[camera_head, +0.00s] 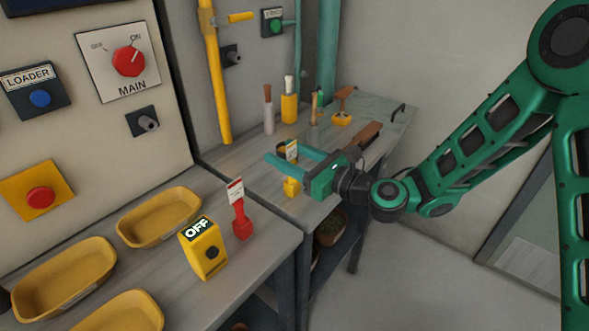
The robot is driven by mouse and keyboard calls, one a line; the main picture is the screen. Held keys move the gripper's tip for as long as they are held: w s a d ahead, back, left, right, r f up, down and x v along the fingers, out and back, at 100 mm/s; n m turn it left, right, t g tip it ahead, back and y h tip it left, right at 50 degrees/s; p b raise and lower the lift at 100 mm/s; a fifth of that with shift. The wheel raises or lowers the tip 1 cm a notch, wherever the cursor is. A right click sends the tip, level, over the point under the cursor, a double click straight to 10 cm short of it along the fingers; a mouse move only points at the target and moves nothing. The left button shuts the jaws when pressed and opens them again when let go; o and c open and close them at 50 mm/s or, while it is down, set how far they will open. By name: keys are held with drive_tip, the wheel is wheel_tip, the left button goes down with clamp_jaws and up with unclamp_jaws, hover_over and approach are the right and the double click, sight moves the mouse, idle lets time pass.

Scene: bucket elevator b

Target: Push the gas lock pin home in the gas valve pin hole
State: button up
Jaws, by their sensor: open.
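My gripper (284,152) is open, its two teal fingers pointing left above the back bench. A yellow tagged piece (291,187), possibly the gas lock pin, stands upright on the bench's front part. Its tag shows between my fingers, and the near finger hides part of its middle. I cannot tell whether the fingers touch it. A dark square plate with a grey round socket (232,56), possibly the gas valve pin hole, is on the back wall right of the yellow pipe (214,80). No pin is clearly seen in it. A yellow lever (240,17) sticks out above it.
A red tagged piece (240,220) and a yellow OFF block (203,249) stand on the front bench beside yellow trays (158,216). Several handled tools and a yellow holder (289,108) stand farther back. The MAIN panel (118,62) carries a red knob.

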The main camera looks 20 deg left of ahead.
drive_tip(key=shift+x, duration=1.25)
drive_tip(key=shift+c, duration=0.6)
drive_tip(key=c, duration=1.1)
drive_tip(key=shift+c, duration=0.2)
drive_tip(key=shift+r, duration=0.15)
